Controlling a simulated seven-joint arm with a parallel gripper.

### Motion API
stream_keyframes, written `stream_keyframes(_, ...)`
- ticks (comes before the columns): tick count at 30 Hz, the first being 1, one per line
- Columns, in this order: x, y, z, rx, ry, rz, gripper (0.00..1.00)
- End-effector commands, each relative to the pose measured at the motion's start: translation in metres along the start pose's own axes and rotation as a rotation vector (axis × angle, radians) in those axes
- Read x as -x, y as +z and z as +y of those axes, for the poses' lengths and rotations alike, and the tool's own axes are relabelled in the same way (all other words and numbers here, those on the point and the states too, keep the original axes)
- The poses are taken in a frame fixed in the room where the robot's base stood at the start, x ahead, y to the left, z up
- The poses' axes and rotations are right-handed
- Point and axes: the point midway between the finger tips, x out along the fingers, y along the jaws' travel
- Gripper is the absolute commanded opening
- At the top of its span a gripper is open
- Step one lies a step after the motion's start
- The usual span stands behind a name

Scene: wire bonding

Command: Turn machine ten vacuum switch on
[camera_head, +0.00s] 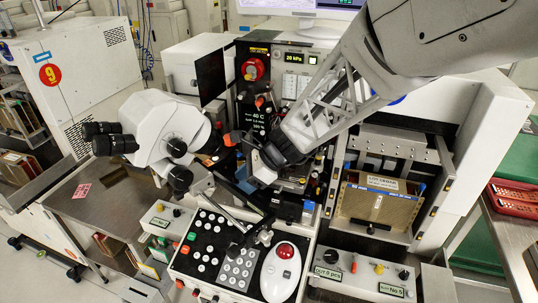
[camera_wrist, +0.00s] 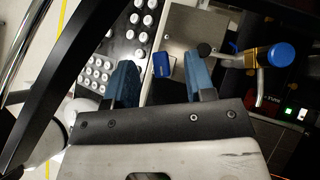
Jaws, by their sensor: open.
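The machine in the middle of the head view carries a black panel with a 20 kPa display (camera_head: 296,57). In the wrist view, a small green-lit switch (camera_wrist: 288,113) sits on a dark panel at the right, beside a white one and lettering too small to read surely. I cannot tell for certain whether it is the vacuum switch. My gripper (camera_wrist: 160,72) is open, its two blue fingers apart with nothing held between them. The lit switch is to the right of both fingers, apart from them. In the head view my arm reaches down in front of the machine and hides part of its panel.
A microscope head (camera_head: 165,130) stands left of my gripper. A keypad panel (camera_head: 225,250) with a red-topped mouse-like control (camera_head: 284,262) lies below. In the wrist view, a blue-capped brass knob (camera_wrist: 283,54) juts out at the upper right. A numbered 9 machine (camera_head: 75,75) stands left.

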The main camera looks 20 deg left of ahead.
Motion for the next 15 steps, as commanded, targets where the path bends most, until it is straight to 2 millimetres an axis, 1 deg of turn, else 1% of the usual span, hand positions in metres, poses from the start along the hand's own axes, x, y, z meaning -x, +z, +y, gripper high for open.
stream_keyframes(9,0.040,0.000,0.000,0.000,-0.004,0.000,0.50)
stream_keyframes(15,0.060,0.000,0.000,0.000,-0.003,0.000,0.50)
